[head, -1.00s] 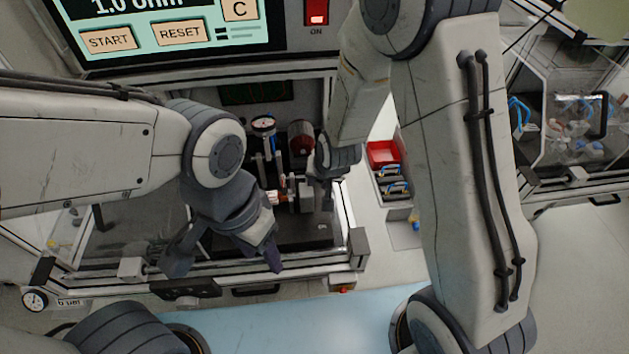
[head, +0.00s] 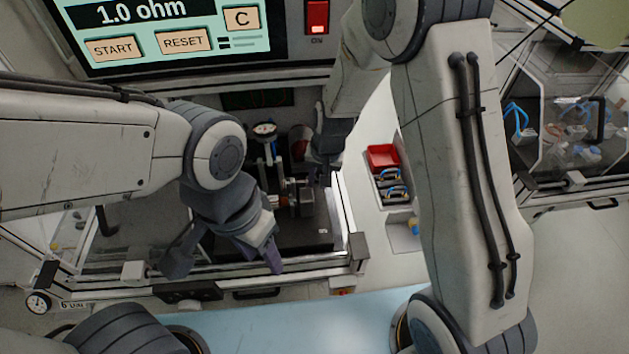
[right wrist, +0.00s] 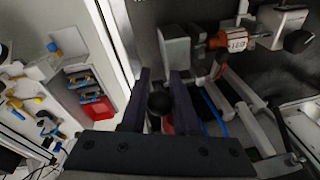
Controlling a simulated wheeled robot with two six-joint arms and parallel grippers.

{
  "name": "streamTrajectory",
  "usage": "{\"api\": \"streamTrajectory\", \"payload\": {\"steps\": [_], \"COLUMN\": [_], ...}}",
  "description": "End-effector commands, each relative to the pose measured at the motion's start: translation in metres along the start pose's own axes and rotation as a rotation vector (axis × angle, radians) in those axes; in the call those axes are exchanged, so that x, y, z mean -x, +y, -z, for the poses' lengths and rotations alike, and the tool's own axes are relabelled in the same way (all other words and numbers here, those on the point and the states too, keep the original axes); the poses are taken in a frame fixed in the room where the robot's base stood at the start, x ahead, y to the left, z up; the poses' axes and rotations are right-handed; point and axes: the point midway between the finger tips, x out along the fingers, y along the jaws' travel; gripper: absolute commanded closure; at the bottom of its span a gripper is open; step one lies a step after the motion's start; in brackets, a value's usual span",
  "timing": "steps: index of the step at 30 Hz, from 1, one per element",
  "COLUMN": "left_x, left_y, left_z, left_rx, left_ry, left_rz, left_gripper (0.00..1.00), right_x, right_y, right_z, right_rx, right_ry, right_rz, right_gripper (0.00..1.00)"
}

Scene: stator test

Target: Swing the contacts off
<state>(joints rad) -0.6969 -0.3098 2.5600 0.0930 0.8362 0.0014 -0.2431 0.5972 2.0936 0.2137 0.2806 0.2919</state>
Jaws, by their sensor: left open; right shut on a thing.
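My right gripper (head: 322,178) is inside the test bay, right of the metal block (head: 301,198) and the orange part (head: 284,200) of the fixture. In the right wrist view its two dark fingers (right wrist: 158,88) are closed around a round black knob (right wrist: 160,103). A red part shows just beyond the knob. The grey block (right wrist: 174,46) and an orange, labelled part (right wrist: 232,39) lie further up in that view, apart from the fingers. Whether any contacts touch the part cannot be told. My left gripper (head: 226,260) is open and empty at the bay's front edge.
A panel (head: 170,30) reading 1.0 ohm, with START and RESET, stands above the bay. A small dial gauge (head: 265,131) stands inside. A red bin (head: 383,156) and blue-handled items lie to the right. Pale rods (right wrist: 247,98) sit beside my right fingers.

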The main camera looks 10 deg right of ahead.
Motion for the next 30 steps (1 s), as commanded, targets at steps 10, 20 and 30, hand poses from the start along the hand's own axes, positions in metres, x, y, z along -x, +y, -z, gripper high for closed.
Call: {"api": "streamTrajectory", "payload": {"steps": [10, 20, 30], "left_x": [0.037, 0.046, 0.047], "left_y": [0.003, 0.003, 0.003], "left_z": [0.002, 0.003, 0.003], "left_rx": [0.002, -0.001, -0.001], "left_ry": [0.000, 0.000, 0.000], "left_rz": [0.000, 0.000, 0.000], "left_gripper": [0.50, 0.50, 0.50], "right_x": [0.009, 0.009, 0.008], "right_y": [-0.004, -0.005, -0.006], "right_z": [0.014, 0.019, 0.020], "right_rx": [-0.024, -0.033, -0.035], "right_ry": [-0.225, -0.326, -0.338], "right_rz": [-0.061, -0.086, -0.089], "right_gripper": [1.00, 1.00, 1.00]}}
